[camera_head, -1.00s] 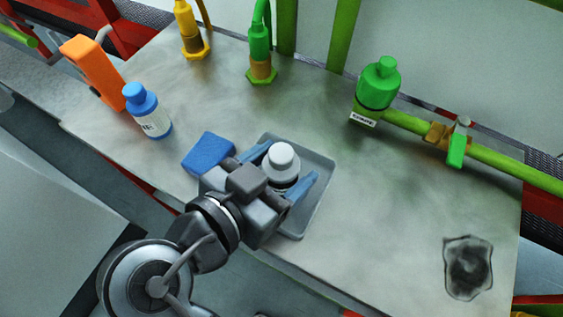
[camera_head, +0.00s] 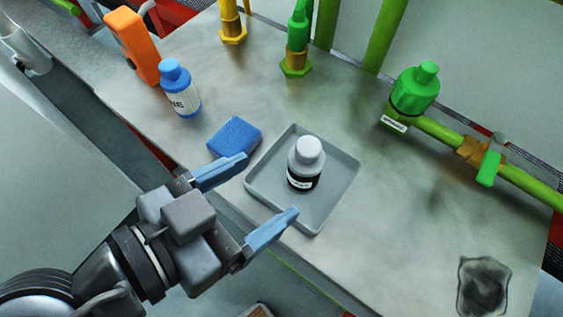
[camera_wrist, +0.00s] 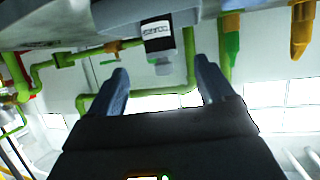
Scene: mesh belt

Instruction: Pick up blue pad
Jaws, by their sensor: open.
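The blue pad (camera_head: 236,137) lies flat on the grey table, left of the grey tray. My gripper (camera_head: 245,200) is open and empty at the table's front edge, its blue fingers spread apart. One fingertip is close to the near side of the pad; I cannot tell whether they touch. The pad is not between the fingers. The wrist view also shows my open gripper (camera_wrist: 162,88), and I cannot make out the pad there.
A white-capped bottle (camera_head: 306,163) stands upright in the grey tray (camera_head: 336,196). A blue-capped bottle (camera_head: 180,88) and an orange object (camera_head: 132,47) stand at the left. Green pipes (camera_head: 446,130) run along the back right.

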